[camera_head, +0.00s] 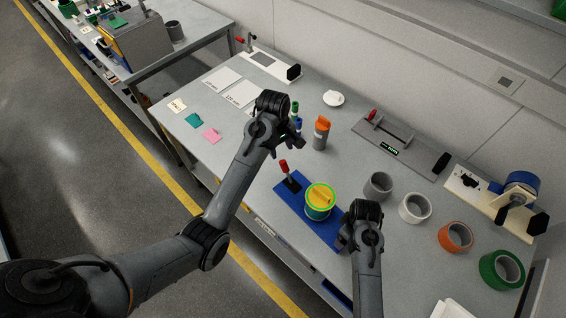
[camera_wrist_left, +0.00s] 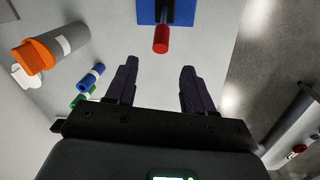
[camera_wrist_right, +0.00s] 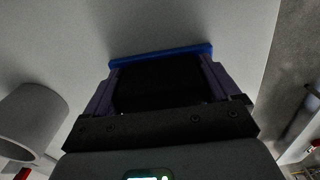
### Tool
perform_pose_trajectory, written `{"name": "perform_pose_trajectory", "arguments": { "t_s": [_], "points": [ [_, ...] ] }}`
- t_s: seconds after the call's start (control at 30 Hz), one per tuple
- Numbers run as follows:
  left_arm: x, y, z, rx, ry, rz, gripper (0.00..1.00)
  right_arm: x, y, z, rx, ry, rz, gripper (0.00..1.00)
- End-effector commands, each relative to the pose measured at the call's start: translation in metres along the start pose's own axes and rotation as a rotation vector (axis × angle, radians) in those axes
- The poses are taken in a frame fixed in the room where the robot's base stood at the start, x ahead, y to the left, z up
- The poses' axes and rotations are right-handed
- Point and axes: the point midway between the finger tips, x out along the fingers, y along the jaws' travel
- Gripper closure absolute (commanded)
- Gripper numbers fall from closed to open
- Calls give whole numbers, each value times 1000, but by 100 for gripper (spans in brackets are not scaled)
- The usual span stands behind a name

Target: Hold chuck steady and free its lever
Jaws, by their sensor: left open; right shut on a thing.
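The chuck is a blue base plate (camera_head: 330,232) with a black lever ending in a red handle (camera_head: 283,166) at its left. A round part with a yellow top (camera_head: 320,195) and green rim stands on it. My left gripper (camera_head: 301,143) is open and empty, above and behind the lever. In the left wrist view the red handle (camera_wrist_left: 161,40) lies just beyond and between its fingertips (camera_wrist_left: 158,70), not touched. My right gripper (camera_head: 344,240) is shut on a black block (camera_wrist_right: 158,88) at the right end of the chuck; the plate's blue edge (camera_wrist_right: 160,52) shows beyond it.
A grey bottle with an orange top (camera_head: 321,132) and small blue and green cylinders (camera_head: 297,122) stand close by the left gripper. Grey (camera_head: 378,186), white (camera_head: 414,208), orange (camera_head: 455,237) and green (camera_head: 501,270) rings line the right side. The table's front edge is near the chuck.

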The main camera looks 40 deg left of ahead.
Motion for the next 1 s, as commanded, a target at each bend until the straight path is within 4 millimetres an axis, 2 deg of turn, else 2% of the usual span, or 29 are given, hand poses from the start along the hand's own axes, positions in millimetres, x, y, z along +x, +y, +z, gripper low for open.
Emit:
{"name": "perform_pose_trajectory", "arguments": {
  "t_s": [0.3, 0.5, 0.7, 1.0],
  "points": [
    [56, -2, 1, 0, -3, -4, 47, 3, -1, 2, 3, -2, -3, 47],
    [84, -1, 0, 0, -2, -3, 47, 3, -1, 2, 3, -2, -3, 47],
    [99, -1, 0, 0, -1, -2, 47, 3, -1, 2, 3, -3, -3, 47],
    [102, -1, 0, 0, 0, -1, 47, 3, -1, 2, 3, -3, -3, 47]
  ]
}}
